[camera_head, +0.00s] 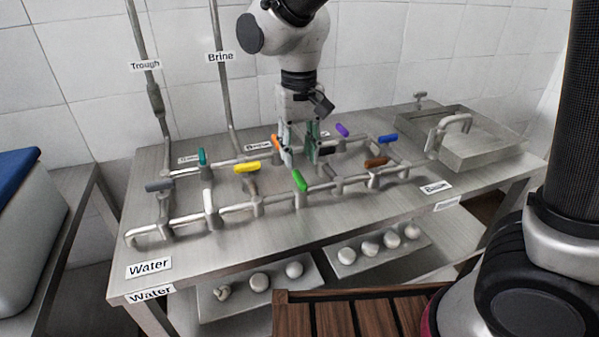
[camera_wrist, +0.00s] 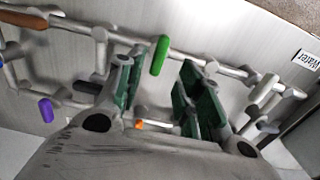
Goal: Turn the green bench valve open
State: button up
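The green valve handle (camera_head: 300,181) sits on the front pipe of the bench pipework, slanted across the line of that pipe. In the wrist view the green handle (camera_wrist: 159,55) stands beyond my fingertips, roughly between the two fingers in the picture. My gripper (camera_head: 302,158) points down over the pipework, behind the green handle, and looks apart from it. In the wrist view my gripper (camera_wrist: 158,92) has its two green-padded fingers spread with a wide gap. An orange handle (camera_head: 277,144) is partly hidden beside my left finger; a bit of it shows between the fingers in the wrist view.
Other handles crowd the pipes: yellow (camera_head: 247,167), teal (camera_head: 202,156), purple (camera_head: 342,130), blue (camera_head: 387,139), brown (camera_head: 376,162) and grey (camera_head: 159,185). A sink (camera_head: 480,150) is at the right. The bench front (camera_head: 270,240) is clear. A wooden slatted crate (camera_head: 345,312) stands below.

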aim_at(300, 176)
notch_tip(300, 176, down, 6)
jog(key=shift+r, duration=0.1)
grip_shut()
